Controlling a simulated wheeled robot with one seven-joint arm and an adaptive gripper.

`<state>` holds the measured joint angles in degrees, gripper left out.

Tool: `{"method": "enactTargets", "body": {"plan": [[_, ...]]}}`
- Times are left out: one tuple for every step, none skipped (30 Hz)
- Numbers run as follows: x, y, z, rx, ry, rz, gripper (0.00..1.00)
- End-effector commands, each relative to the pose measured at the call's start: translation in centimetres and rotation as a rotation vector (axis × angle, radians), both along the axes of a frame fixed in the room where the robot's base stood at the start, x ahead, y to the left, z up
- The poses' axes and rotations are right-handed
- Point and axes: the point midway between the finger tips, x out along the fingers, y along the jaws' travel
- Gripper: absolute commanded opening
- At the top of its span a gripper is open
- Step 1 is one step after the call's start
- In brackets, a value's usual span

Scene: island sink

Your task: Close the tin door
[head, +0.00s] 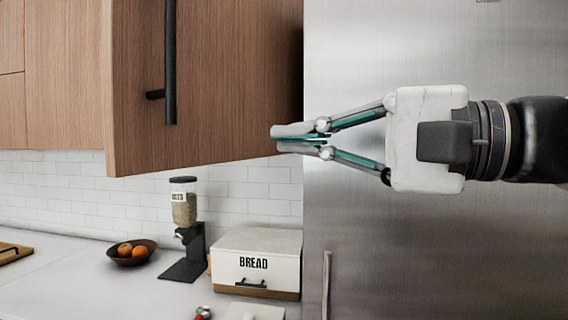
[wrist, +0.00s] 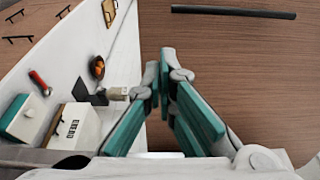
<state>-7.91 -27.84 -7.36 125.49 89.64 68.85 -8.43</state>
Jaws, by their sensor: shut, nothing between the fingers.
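The white bread tin (head: 230,268), lettered BREAD, stands on the counter below the wooden cabinet. Its front panel with a small dark handle faces out and looks flush, with no gap that I can see. It also shows in the wrist view (wrist: 80,118), at the lower left. My gripper (head: 275,138) is up in front of the steel fridge, at the lower right of the wooden cabinet door, well above the tin. Its fingers also show in the wrist view (wrist: 160,68), together and empty. I cannot tell whether they touch the wood.
The wooden cabinet door (head: 215,90) with a long black handle overhangs the counter. The steel fridge (head: 400,250) fills the right. A grain dispenser (head: 184,210) and a fruit bowl (head: 131,257) stand left of the tin. A teal-and-white box (wrist: 22,118) sits near it.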

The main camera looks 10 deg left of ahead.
Motion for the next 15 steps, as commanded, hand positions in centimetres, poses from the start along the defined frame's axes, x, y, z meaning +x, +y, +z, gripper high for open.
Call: {"method": "enactTargets", "body": {"plan": [[0.1, 0.3, 0.1, 0.002, 0.002, 0.001, 0.0], [0.2, 0.5, 0.1, 0.003, 0.001, 0.001, 0.0], [0.3, 0.9, 0.1, 0.002, 0.002, 0.001, 0.0], [0.4, 1.3, 0.1, 0.002, 0.002, 0.002, 0.0], [0.5, 1.8, 0.1, 0.001, 0.002, 0.002, 0.0], [0.7, 2.4, 0.1, 0.0, 0.002, 0.001, 0.0], [0.9, 2.9, 0.1, 0.0, 0.003, 0.002, 0.0], [1.2, 3.4, 0.1, 0.0, 0.003, 0.002, 0.0], [1.4, 4.2, 0.1, 0.0, 0.002, 0.002, 0.0], [1.6, 4.8, 0.1, 0.0, 0.002, 0.002, 0.0], [1.8, 5.4, 0.1, -0.001, 0.003, 0.002, 0.0], [2.1, 6.1, 0.1, 0.0, 0.003, 0.002, 0.0], [2.2, 6.7, 0.1, -0.002, 0.003, 0.002, 0.0], [2.4, 7.2, 0.1, -0.001, 0.004, 0.003, 0.0], [2.7, 8.0, 0.1, -0.001, 0.003, 0.002, 0.0]]}}
